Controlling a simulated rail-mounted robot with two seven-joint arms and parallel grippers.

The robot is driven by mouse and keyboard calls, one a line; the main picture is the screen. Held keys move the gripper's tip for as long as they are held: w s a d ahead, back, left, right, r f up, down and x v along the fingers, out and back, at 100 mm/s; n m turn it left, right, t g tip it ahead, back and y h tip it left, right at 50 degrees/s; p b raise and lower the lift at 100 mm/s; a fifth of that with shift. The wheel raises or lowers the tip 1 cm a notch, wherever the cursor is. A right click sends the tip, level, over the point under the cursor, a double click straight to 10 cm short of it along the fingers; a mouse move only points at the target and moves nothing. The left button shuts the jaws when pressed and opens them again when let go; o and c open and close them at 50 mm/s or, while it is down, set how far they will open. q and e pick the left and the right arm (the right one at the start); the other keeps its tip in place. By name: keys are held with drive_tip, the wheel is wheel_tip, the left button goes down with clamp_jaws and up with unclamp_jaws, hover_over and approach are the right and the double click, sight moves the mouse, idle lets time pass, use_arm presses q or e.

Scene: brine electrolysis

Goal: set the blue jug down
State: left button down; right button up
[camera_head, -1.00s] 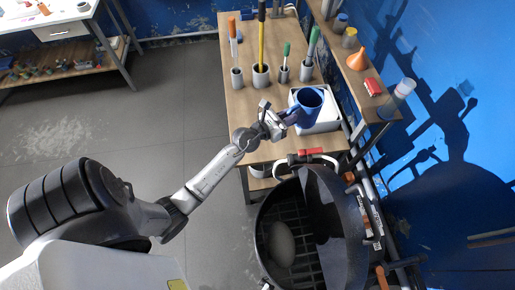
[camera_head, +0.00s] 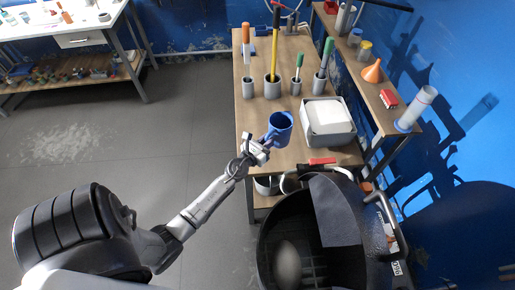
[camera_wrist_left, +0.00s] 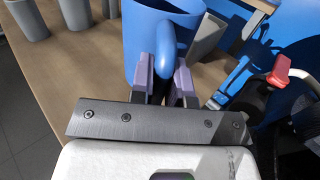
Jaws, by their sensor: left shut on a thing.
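The blue jug (camera_head: 281,125) is over the near part of the wooden table, left of the grey-white box. My left gripper (camera_head: 265,142) is shut on the jug's handle from the near left side. In the left wrist view the purple-grey fingers (camera_wrist_left: 164,80) lie on both sides of the blue handle (camera_wrist_left: 168,48), with the jug body (camera_wrist_left: 143,32) just beyond. The jug looks about upright. I cannot tell if its base touches the table; its underside is hidden.
The grey-white box (camera_head: 328,122) stands right of the jug. Several grey holders with coloured-handled tools, one yellow-handled (camera_head: 274,62), stand behind. A shelf with an orange funnel (camera_head: 372,71) runs along the right. A large black vessel (camera_head: 285,222) stands nearer.

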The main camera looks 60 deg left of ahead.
use_arm(q)
drive_tip(key=a+f+b, duration=0.2)
drive_tip(key=s+a+f+b, duration=0.1)
drive_tip(key=a+f+b, duration=0.1)
drive_tip(key=f+b, duration=0.1)
drive_tip(key=a+f+b, duration=0.2)
drive_tip(key=b, duration=0.1)
drive_tip(key=shift+s+f, duration=0.15)
drive_tip(key=shift+f, duration=0.15)
use_arm(e)
wheel_tip(320, 180, down, 9)
drive_tip(key=shift+f, duration=0.2)
use_arm(q)
drive_tip(key=shift+f, duration=0.1)
drive_tip(key=shift+f, duration=0.15)
drive_tip(key=c, duration=1.1)
unclamp_jaws()
use_arm(e)
drive_tip(key=shift+f, duration=0.1)
